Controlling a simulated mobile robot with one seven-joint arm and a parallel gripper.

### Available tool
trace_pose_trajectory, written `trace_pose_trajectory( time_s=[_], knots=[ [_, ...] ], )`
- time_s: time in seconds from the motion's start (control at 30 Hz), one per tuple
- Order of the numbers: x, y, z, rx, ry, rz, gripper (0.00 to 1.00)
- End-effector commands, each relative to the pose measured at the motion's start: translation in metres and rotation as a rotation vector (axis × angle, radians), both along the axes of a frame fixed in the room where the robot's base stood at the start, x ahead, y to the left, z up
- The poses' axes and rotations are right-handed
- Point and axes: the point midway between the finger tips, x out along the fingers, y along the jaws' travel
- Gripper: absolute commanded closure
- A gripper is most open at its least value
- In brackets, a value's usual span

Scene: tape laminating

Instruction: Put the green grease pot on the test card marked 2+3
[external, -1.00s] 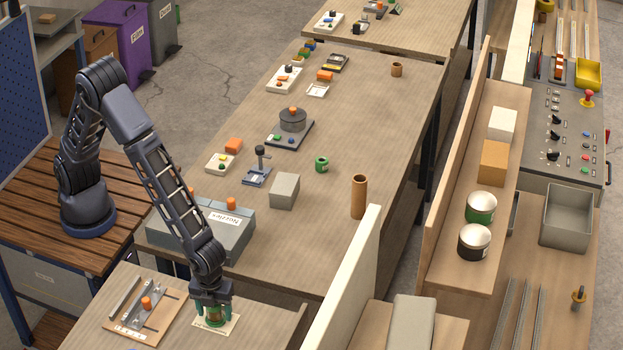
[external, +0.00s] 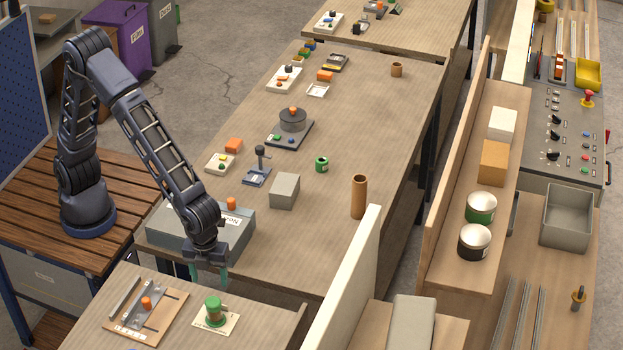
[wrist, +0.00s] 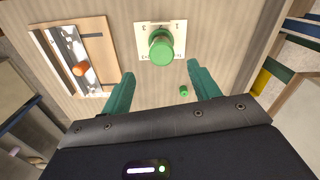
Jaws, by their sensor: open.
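The green grease pot (external: 213,309), with a green lid and brownish body, stands upright on a white card (external: 231,319) on the near table. The card's print is too small to read surely in the external view. In the wrist view the pot (wrist: 160,50) covers the middle of the card (wrist: 142,29), whose marks are partly hidden. My gripper (external: 208,274) is above and behind the pot, clear of it. In the wrist view its two green fingers (wrist: 161,72) are spread apart with nothing between them.
A wooden board with a metal rail and orange knob (external: 146,303) lies left of the card. Behind my gripper stands a grey box labelled Nozzles (external: 165,232). A tall brown tube (external: 359,197) and a grey block (external: 285,191) stand on the middle table.

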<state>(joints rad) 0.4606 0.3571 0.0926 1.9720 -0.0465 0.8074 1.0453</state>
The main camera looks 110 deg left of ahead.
Motion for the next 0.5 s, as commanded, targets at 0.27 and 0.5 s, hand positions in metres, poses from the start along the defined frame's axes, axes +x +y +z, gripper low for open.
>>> trace_pose_trajectory(
  time_s=[0.27,0.5],
  knots=[
    [-0.034,0.052,0.069,-0.04,-0.053,0.212,0.39],
    [-0.079,0.099,0.122,-0.078,-0.1,0.424,0.39]
  ],
)
